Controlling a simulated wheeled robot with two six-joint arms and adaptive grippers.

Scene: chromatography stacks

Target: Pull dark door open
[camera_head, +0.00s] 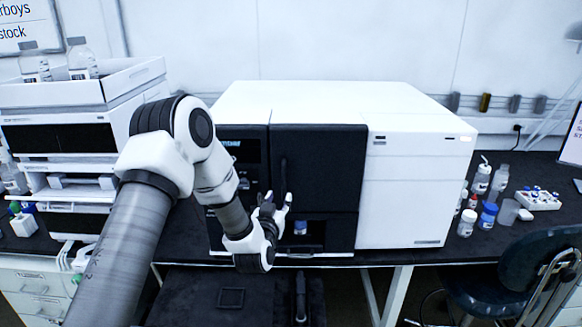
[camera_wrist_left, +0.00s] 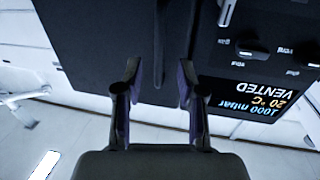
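The dark door (camera_head: 325,165) is on the front of a white instrument (camera_head: 420,190) and appears closed. Its dark vertical handle (camera_head: 283,172) runs along the door's left side. My left gripper (camera_head: 275,199) is in front of the handle's lower end. In the left wrist view, the two fingers of the left gripper (camera_wrist_left: 159,76) are spread apart. The handle (camera_wrist_left: 159,45) lies in line with the gap between them, with space on both sides, against the dark door (camera_wrist_left: 95,45). My right gripper is not in view.
A display panel (camera_wrist_left: 255,100) reading VENTED is beside the door. Small bottles (camera_head: 487,215) and a chair (camera_head: 530,265) are at the right. Stacked white modules (camera_head: 70,140) stand at the left. A dark opening with a small blue-capped vial (camera_head: 300,228) is below the door.

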